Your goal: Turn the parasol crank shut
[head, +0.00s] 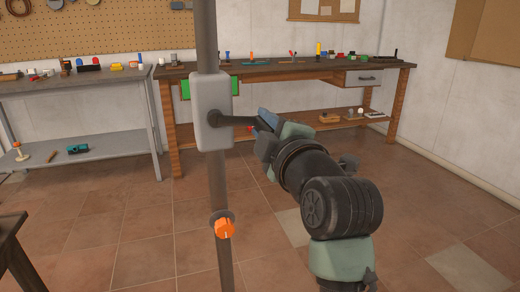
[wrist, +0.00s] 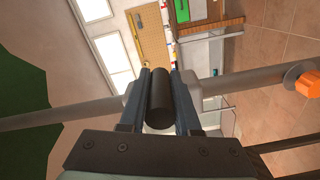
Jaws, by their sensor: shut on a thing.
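The parasol pole (head: 207,40) stands upright left of centre in the head view, with a grey crank housing (head: 211,95) on it. The dark crank arm (head: 236,121) points to the right from the housing. My gripper (head: 264,122) is at the outer end of the crank, right of the housing. In the wrist view my gripper's two fingers are shut on the dark cylindrical crank handle (wrist: 160,100), one finger on each side. The pole (wrist: 230,84) runs crosswise behind it. The handle is hidden by the gripper in the head view.
An orange knob (head: 224,229) sits lower on the pole. A green surface (wrist: 22,100) fills the left of the wrist view. A wooden workbench (head: 290,68) and a grey bench (head: 75,150) stand behind. A dark table corner (head: 12,228) is at lower left. The tiled floor between is clear.

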